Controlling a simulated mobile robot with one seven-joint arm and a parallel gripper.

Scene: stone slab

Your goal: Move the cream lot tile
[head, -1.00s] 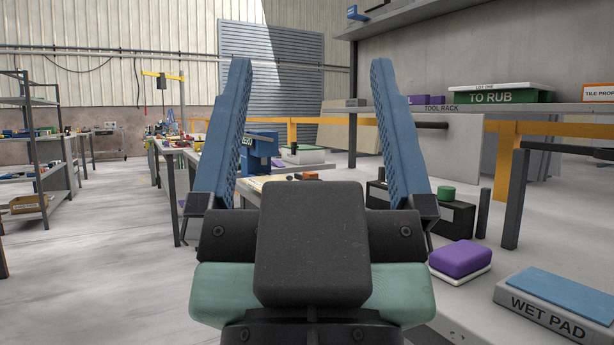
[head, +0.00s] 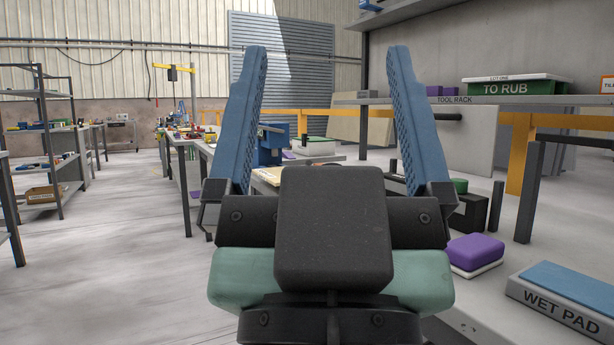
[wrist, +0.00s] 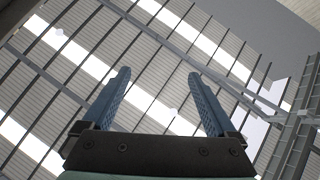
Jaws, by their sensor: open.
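My gripper (head: 326,120) is raised in the middle of the head view, its two blue fingers pointing up, wide apart and empty. In the wrist view the open fingers (wrist: 158,98) stand against the roof, with nothing between them. I cannot make out a cream lot tile for certain in either view. A green bin marked "LOT ONE" and "TO RUB" (head: 519,90) stands on the tool rack shelf at the right; its contents are hidden.
At lower right, a purple block on a white base (head: 476,252) sits beside the wet pad (head: 562,300). The tool rack shelf (head: 450,100) runs above them. Cluttered benches (head: 190,142) recede behind my gripper, and shelving (head: 42,150) stands left. Bare floor (head: 100,250) lies at left.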

